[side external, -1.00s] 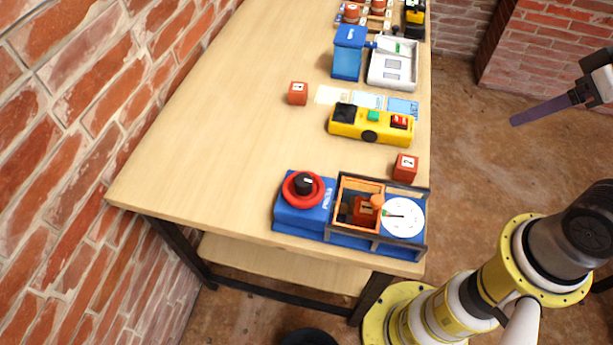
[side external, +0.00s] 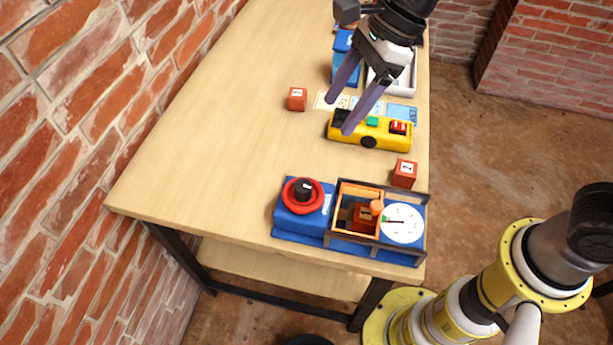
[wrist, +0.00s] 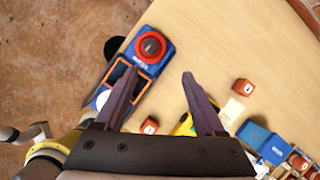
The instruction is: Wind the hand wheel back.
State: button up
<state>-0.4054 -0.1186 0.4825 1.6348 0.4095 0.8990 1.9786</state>
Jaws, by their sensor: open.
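The red hand wheel (side external: 302,195) with a black knob sits on top of the left end of the blue press (side external: 285,216), near the table's front edge. The wheel also shows in the wrist view (wrist: 150,46), above and between my fingers. Beside it on the press is an orange-framed chamber (side external: 343,206) with a red block (side external: 362,217) inside, and a white round dial (side external: 403,224) with a needle. My gripper (side external: 338,117) is open and empty, in the air over the table near the yellow device, well behind the wheel. It also shows in the wrist view (wrist: 162,85).
A yellow device (side external: 345,128) with green and red parts stands behind the press. One red numbered block (side external: 297,99) lies left of it, another (side external: 404,173) in front. Paper cards (side external: 401,114) lie behind it. The table's left part is clear.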

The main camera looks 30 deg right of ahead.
aim_at(303, 185)
jog(key=shift+n+g, duration=0.3)
jog(key=x, duration=1)
jog(key=s+x, duration=0.1)
jog(key=x, duration=0.5)
jog(key=shift+s+a, duration=0.1)
jog(key=shift+a, duration=0.15)
grip_shut()
